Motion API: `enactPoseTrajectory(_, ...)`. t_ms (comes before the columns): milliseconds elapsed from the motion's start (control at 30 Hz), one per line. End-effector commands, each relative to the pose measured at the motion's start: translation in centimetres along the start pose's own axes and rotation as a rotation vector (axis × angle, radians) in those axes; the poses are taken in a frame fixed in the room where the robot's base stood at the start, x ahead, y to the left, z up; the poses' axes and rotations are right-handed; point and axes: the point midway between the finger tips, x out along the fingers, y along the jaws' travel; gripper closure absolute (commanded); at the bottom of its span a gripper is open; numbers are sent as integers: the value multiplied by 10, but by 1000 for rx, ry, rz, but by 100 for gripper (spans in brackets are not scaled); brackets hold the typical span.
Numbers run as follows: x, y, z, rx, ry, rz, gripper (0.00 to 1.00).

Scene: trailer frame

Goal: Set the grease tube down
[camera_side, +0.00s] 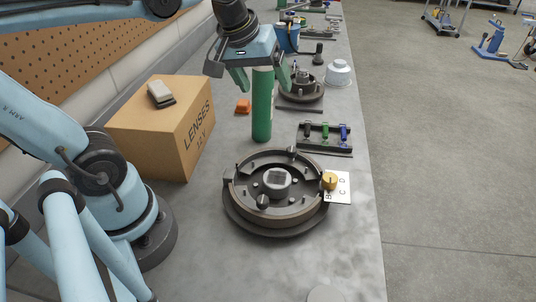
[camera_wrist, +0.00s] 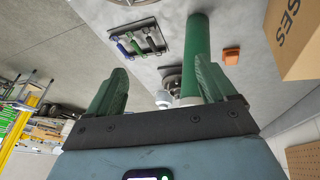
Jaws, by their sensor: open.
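The grease tube, apparently the tall green cylinder (camera_side: 262,112), stands upright on the grey bench between a cardboard box and a small tool rack. My gripper (camera_side: 261,84) is above and around its upper end in the side view, pointing down, with its green fingers spread. In the wrist view my gripper (camera_wrist: 160,70) is open. The green tube (camera_wrist: 197,40) shows there close to the right finger, which overlaps part of it. I cannot tell whether that finger touches it. The tube's top is hidden by my gripper in the side view.
The LENSES box (camera_side: 165,125) with a grey device (camera_side: 160,93) on it stands left. A round dark fixture (camera_side: 270,225), a yellow knob (camera_side: 329,181) on a lettered card, the tool rack (camera_side: 325,150) and an orange block (camera_side: 243,106) are nearby. The bench's front is mostly clear.

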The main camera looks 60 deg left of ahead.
Motion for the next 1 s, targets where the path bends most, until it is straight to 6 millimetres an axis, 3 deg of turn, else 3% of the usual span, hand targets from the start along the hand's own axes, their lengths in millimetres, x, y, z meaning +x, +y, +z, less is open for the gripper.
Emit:
enactPoseTrajectory(100, 17, -2, 32, 285, 76, 57, 16)
enactPoseTrajectory(300, 34, -4, 59, 565, 164, 96, 16)
enactPoseTrajectory(867, 36, -4, 62, 615, 179, 99, 16)
enactPoseTrajectory(967, 35, -2, 63, 621, 173, 103, 0)
enactPoseTrajectory(1000, 34, 3, 64, 631, 163, 107, 0)
